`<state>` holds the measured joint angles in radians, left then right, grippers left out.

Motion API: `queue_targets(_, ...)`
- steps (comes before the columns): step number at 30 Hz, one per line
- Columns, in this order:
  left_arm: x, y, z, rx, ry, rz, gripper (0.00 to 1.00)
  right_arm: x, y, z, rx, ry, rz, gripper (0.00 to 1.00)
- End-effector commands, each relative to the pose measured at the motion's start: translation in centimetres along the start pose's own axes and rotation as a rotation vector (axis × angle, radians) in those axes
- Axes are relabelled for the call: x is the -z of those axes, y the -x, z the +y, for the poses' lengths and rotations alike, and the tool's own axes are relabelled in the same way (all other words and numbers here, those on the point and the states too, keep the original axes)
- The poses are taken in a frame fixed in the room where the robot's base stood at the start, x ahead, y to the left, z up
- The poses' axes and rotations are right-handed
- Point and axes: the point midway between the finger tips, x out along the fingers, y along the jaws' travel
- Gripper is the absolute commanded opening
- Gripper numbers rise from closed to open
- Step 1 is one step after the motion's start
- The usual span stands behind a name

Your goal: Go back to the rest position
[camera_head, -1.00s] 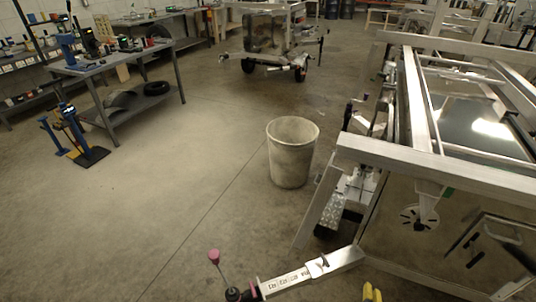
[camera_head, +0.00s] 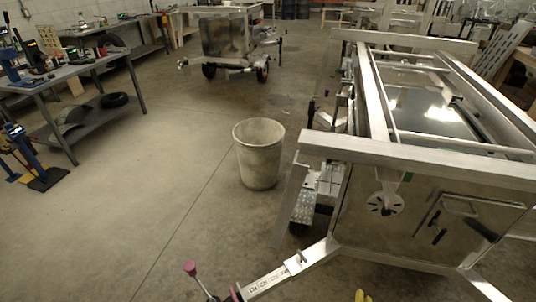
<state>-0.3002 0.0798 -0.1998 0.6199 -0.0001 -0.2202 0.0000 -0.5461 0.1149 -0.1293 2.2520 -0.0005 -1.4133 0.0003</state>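Neither of my grippers shows in the head view, so their state cannot be seen. The nearest aluminium trailer (camera_head: 410,160) fills the right side. Its tongue (camera_head: 280,275) reaches down to the lower middle, with a pink-knobbed lever (camera_head: 190,268) at its end. A small yellow thing (camera_head: 360,296) is cut off by the bottom edge, and I cannot tell what it is.
A grey bin (camera_head: 259,153) stands on the floor left of the trailer. A workbench (camera_head: 75,80) and a blue stand (camera_head: 30,160) are at the left. A second trailer (camera_head: 225,40) stands at the back. The floor at lower left is clear.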

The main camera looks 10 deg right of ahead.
Motion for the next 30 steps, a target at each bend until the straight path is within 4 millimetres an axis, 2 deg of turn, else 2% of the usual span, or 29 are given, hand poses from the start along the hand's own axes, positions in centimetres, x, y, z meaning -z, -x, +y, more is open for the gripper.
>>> queue_targets(5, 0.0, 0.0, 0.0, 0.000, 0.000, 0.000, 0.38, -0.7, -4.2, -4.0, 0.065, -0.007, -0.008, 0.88)
queue_targets(8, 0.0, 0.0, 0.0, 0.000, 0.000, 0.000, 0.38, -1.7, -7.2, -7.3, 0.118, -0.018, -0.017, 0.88)
queue_targets(12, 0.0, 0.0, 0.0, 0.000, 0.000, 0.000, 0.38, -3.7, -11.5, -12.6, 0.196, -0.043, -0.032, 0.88)
queue_targets(18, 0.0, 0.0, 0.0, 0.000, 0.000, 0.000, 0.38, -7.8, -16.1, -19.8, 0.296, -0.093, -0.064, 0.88)
queue_targets(24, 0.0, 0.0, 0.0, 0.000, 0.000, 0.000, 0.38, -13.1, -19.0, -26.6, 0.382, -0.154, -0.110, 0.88)
queue_targets(30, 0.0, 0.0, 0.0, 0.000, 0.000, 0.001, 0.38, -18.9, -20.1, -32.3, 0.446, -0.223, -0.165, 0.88)
